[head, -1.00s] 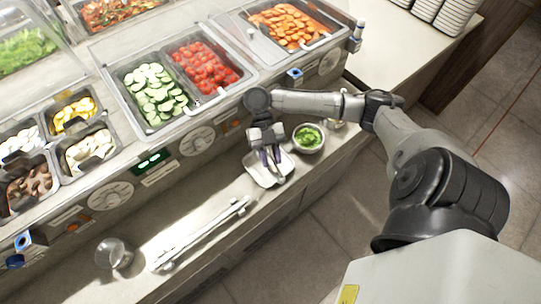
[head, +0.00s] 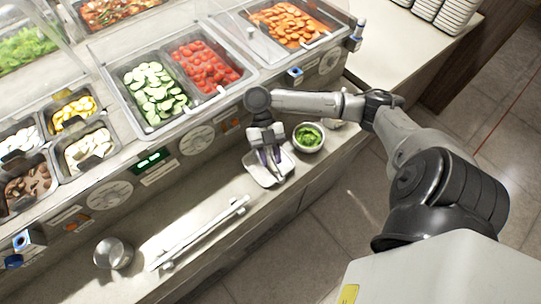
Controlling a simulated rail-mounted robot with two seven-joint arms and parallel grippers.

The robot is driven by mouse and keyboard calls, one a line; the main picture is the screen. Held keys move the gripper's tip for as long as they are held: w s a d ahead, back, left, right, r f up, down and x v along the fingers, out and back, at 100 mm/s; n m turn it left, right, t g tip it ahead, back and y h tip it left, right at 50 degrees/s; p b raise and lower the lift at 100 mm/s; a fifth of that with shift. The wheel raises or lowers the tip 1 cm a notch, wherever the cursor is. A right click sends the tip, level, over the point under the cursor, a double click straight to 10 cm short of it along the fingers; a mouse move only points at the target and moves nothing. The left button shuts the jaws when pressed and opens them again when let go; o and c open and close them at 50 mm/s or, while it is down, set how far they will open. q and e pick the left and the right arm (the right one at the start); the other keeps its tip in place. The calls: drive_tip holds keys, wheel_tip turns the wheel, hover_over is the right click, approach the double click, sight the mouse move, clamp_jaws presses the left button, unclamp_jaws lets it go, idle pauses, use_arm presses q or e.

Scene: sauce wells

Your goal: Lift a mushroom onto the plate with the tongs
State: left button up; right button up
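Brown mushroom pieces (head: 28,185) lie in a small pan at the left of the salad bar. The long silvery tongs (head: 200,234) lie on the front ledge, apart from any gripper. A small white rectangular plate (head: 284,166) sits on the same ledge, right of the tongs. My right gripper (head: 269,157) points down over the plate. Its two dark fingers stand apart with nothing visible between them, and they hide part of the plate. I cannot tell whether the fingertips touch it. My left gripper is not in view.
A bowl of greens (head: 308,137) stands close to the right of the plate. A metal cup (head: 112,253) stands at the ledge's left. Pans of cucumber (head: 157,93) and tomato (head: 207,65) lie behind. The ledge between plate and tongs is clear.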

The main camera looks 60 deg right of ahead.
wheel_tip(320, 180, up, 9)
drive_tip(key=p, duration=0.8)
